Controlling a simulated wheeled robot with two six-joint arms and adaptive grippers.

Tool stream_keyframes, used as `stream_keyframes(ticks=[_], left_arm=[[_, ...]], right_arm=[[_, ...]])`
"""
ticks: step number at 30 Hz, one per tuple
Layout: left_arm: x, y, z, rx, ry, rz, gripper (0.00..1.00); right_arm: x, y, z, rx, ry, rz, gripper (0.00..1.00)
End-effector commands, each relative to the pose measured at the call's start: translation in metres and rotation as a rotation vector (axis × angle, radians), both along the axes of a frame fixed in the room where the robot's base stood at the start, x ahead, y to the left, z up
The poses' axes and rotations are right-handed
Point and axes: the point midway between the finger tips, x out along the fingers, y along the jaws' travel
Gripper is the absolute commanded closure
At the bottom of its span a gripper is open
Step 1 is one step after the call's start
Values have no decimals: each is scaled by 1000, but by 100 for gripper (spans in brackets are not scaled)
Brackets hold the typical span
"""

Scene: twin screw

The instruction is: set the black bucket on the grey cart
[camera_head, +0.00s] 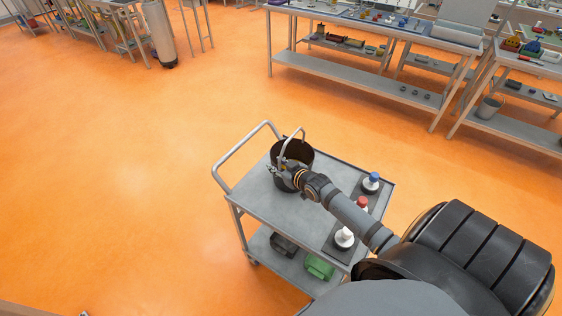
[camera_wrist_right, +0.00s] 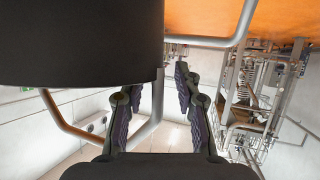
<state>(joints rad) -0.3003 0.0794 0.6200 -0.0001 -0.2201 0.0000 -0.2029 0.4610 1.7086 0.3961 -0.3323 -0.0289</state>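The black bucket (camera_head: 307,155) stands upright on the top shelf of the grey cart (camera_head: 262,203), towards its far end by the push handle. Its metal bail stands up above the rim. My right gripper (camera_head: 286,178) is at the bucket's near side and partly covers it. In the right wrist view the bucket (camera_wrist_right: 80,40) fills the upper left, beside the fingers. A curved tube, seemingly the bail, passes behind the left-hand finger. My left gripper does not show.
Bottles with blue and red caps (camera_head: 371,183) (camera_head: 361,204) stand on dark mats at the cart's right side. A green object (camera_head: 319,266) and a dark one lie on its lower shelf. Workbenches (camera_head: 372,75) stand behind. The orange floor left of the cart is clear.

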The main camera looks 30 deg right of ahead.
Motion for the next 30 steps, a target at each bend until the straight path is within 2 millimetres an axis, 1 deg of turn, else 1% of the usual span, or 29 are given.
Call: stream_keyframes(ticks=[2,5,9,13,18,21,30], left_arm=[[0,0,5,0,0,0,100],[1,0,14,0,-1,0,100],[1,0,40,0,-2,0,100],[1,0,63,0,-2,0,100],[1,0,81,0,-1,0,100],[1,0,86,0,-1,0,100],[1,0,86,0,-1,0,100]], right_arm=[[-9,-1,5,-5,3,1,68],[-29,-1,15,-7,4,5,68],[-62,-2,34,-8,6,5,68],[-87,-3,46,-5,4,7,68],[-101,-5,50,-3,0,-3,68],[-106,-4,50,-1,0,0,68],[-110,-4,48,0,1,2,68]])
